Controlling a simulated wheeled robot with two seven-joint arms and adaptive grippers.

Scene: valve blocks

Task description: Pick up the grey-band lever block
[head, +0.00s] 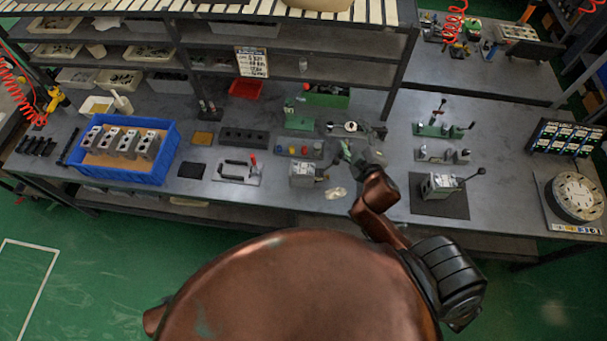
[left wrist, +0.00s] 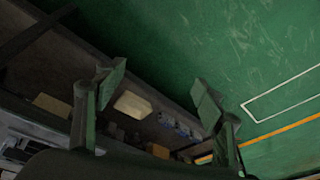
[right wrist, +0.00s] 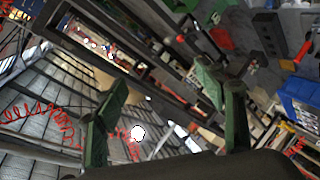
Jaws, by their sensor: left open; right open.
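Two lever blocks show in the head view. One grey lever block (head: 303,174) stands on the bench front, left of my right gripper, its lever pointing right. Another lever block (head: 440,187) stands on a dark mat to the right, its black lever rising right. The band colours are too small to tell. My right gripper (right wrist: 160,92) is open and empty; in the head view it is over the bench between the two blocks. My left gripper (left wrist: 158,88) is open and empty, facing green floor and the bench's underside; it is hidden in the head view.
A blue crate (head: 168,172) with several grey blocks stands at the left. Green lever fixtures (head: 432,130) stand behind the right block. A round dial (head: 575,198) is at the far right. Shelves (head: 290,62) rise behind the bench. The dark mat (head: 422,206) has some bare room.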

